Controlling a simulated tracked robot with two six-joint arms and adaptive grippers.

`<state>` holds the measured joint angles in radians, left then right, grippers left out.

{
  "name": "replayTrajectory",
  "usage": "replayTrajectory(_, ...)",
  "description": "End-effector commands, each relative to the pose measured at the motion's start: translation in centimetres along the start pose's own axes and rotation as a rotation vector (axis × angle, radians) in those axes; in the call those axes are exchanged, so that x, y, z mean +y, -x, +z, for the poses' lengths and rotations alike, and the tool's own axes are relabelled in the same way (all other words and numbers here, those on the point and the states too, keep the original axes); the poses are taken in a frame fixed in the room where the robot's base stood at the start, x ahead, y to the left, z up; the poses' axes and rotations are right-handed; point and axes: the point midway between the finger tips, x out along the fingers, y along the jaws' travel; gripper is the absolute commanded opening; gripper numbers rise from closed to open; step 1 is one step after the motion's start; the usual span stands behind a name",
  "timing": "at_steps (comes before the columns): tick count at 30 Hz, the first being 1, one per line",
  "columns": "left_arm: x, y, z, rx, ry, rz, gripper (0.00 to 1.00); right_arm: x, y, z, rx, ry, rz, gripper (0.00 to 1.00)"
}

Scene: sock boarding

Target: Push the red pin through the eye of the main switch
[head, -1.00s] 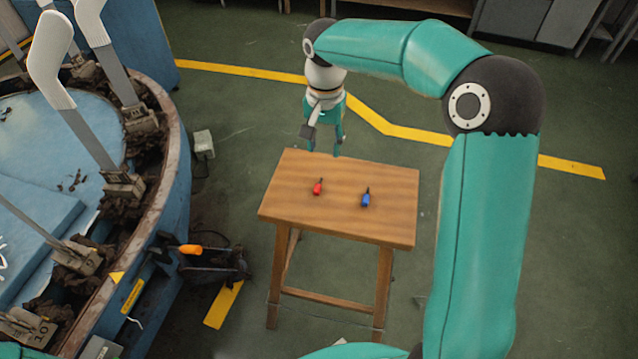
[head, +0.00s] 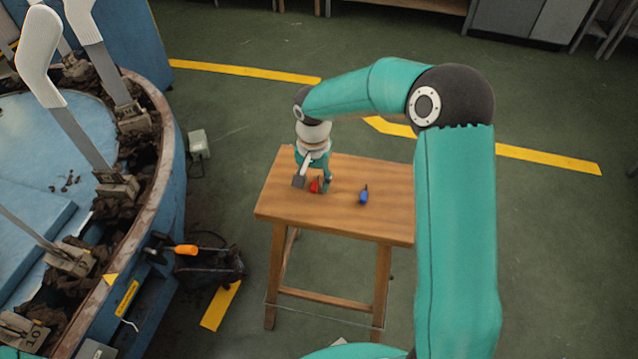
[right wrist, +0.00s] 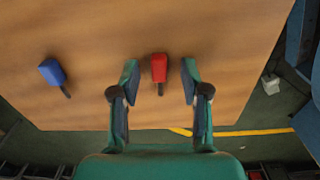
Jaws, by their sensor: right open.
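The red pin (head: 315,186) lies on the wooden table, partly hidden by my right gripper (head: 312,186) in the head view. In the right wrist view the red pin (right wrist: 159,68) shows between the two open fingers of my right gripper (right wrist: 159,75), apart from both. A blue pin (head: 364,195) lies on the table to the right in the head view, and to the left in the right wrist view (right wrist: 53,72). The main switch may be the dark unit with an orange handle (head: 186,249) beside the blue machine; its eye cannot be made out. My left gripper is not in view.
The wooden table (head: 283,207) has free room around the pins. The round blue machine (head: 178,170) with white sock forms (head: 40,50) stands at the left. A grey box (head: 199,143) is on the floor between them.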

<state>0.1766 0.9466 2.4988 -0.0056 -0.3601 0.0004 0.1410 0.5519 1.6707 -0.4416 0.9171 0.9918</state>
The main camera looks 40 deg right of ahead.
Motion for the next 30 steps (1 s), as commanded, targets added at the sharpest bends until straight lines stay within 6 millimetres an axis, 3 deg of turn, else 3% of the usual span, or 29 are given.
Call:
replayTrajectory(7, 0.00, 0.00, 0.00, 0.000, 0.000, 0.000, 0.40, -0.02, -0.16, 0.00, 0.000, 0.000, -0.001, 0.44)
replayTrajectory(15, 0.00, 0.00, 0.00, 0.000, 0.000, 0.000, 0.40, -0.01, -0.13, 0.00, 0.000, 0.000, -0.001, 0.00)
replayTrajectory(30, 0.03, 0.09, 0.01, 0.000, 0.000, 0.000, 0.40, -0.01, 0.62, -0.04, 0.001, -0.001, -0.001, 0.00)
